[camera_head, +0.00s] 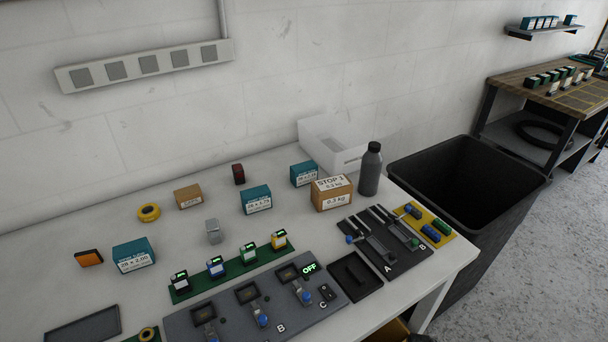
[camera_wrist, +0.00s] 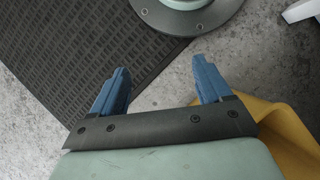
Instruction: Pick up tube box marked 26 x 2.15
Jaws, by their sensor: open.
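Three teal tube boxes with white labels stand on the white table in the head view. One is at the left (camera_head: 132,252), one in the middle (camera_head: 256,196) and one at the back (camera_head: 303,172). The print is too small to read surely: the left label looks to end in 2.00, and I cannot tell which box is marked 26 x 2.15. My gripper (camera_wrist: 160,82) shows in the wrist view with its blue fingers apart and nothing between them. It is over the floor, away from the boxes.
A cardboard box (camera_head: 331,197) and a grey bottle (camera_head: 369,170) stand right of the boxes. A small grey block (camera_head: 213,231) and a green strip (camera_head: 228,270) of small devices lie in front. A black bin (camera_head: 470,165) adjoins the table. A black mat (camera_wrist: 70,45) covers some floor.

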